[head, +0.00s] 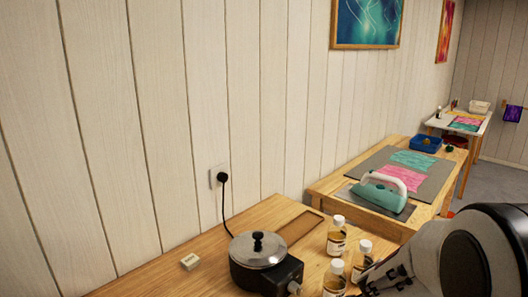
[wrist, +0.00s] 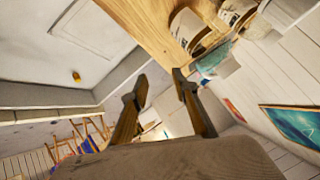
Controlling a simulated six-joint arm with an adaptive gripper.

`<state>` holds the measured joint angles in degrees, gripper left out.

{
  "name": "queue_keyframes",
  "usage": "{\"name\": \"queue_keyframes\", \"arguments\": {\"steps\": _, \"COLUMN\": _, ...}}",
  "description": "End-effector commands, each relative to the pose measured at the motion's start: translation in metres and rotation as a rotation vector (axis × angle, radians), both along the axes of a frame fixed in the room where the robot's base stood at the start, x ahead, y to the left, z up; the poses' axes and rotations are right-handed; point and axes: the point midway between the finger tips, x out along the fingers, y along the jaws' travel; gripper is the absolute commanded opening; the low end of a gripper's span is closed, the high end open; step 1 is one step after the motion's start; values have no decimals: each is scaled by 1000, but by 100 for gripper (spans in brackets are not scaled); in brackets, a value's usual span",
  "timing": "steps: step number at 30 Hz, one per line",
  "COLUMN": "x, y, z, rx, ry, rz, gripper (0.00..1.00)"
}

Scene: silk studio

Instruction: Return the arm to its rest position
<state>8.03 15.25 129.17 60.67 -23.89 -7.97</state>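My arm (head: 455,258) reaches in from the lower right corner of the head view. Its end is beside the small bottles at the near table's right side and is partly cut off by the frame edge. In the wrist view my gripper (wrist: 160,84) has its two fingers apart, with nothing between them. The view looks tilted, with the table edge and bottles (wrist: 188,30) beyond the fingertips at the top. I cannot tell whether the gripper touches a bottle.
The wooden table (head: 205,262) holds a lidded pot (head: 258,252), a small white block (head: 190,261) and several amber bottles (head: 337,236). Behind it, another table bears a teal iron (head: 382,192) and coloured cloths (head: 402,177). A plank wall (head: 150,130) runs along the left.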

Motion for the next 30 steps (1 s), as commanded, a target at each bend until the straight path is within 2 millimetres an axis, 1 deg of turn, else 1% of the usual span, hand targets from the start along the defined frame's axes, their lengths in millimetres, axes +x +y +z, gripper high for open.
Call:
{"name": "queue_keyframes", "arguments": {"steps": 1, "x": 1, "y": 11, "z": 10, "rx": 8, "ry": -11, "rz": 40, "gripper": 28}}
{"name": "queue_keyframes", "arguments": {"steps": 3, "x": 1, "y": 26, "z": 22, "rx": 19, "ry": -16, "rz": 98, "gripper": 28}}
{"name": "queue_keyframes", "arguments": {"steps": 8, "x": -4, "y": 60, "z": 45, "rx": 41, "ry": -21, "rz": 227, "gripper": 28}}
{"name": "queue_keyframes", "arguments": {"steps": 14, "x": -19, "y": 97, "z": 69, "rx": 50, "ry": -11, "rz": 374, "gripper": 28}}
{"name": "queue_keyframes", "arguments": {"steps": 20, "x": -43, "y": 130, "z": 89, "rx": 49, "ry": 12, "rz": 512, "gripper": 28}}
{"name": "queue_keyframes", "arguments": {"steps": 23, "x": -58, "y": 146, "z": 97, "rx": 42, "ry": 31, "rz": 580, "gripper": 28}}
{"name": "queue_keyframes", "arguments": {"steps": 30, "x": -103, "y": 175, "z": 111, "rx": 11, "ry": 93, "rz": 734, "gripper": 28}}
